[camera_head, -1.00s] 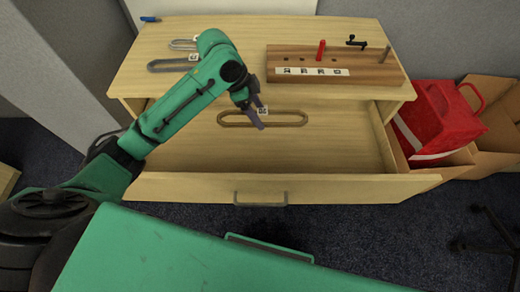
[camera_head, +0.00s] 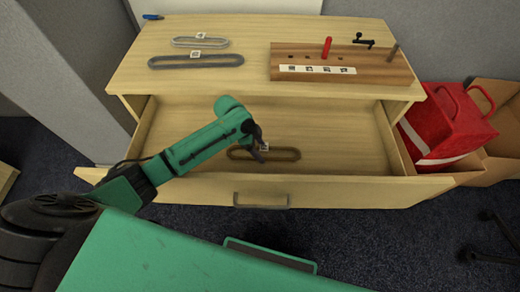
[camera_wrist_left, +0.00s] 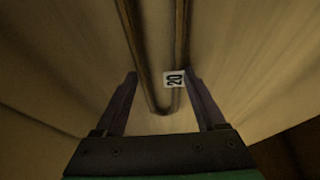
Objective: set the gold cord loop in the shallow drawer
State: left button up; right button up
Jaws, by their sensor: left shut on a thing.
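The gold cord loop (camera_head: 298,154) is long and narrow, with a small white tag, and shows inside the outline of the open shallow drawer (camera_head: 345,150). I cannot tell whether the loop touches the drawer floor. My right gripper is out of view.
Two grey loops, a larger (camera_head: 170,61) and a smaller one (camera_head: 188,42), lie on the cabinet top (camera_head: 140,75). A wooden peg board (camera_head: 390,72) with a red peg (camera_head: 327,47) stands at right. A red bag (camera_head: 440,125) sits beside the drawer. The drawer's right side is clear.

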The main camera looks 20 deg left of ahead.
pick_arm(q)
jog(key=o, duration=1.3)
jog(key=shift+a+r, duration=0.1)
jog(key=shift+r, duration=0.3)
jog(key=p+v, duration=0.2)
jog(key=v, duration=0.9)
jog(key=shift+s+a+r, duration=0.1)
jog(key=shift+s+a, duration=0.05)
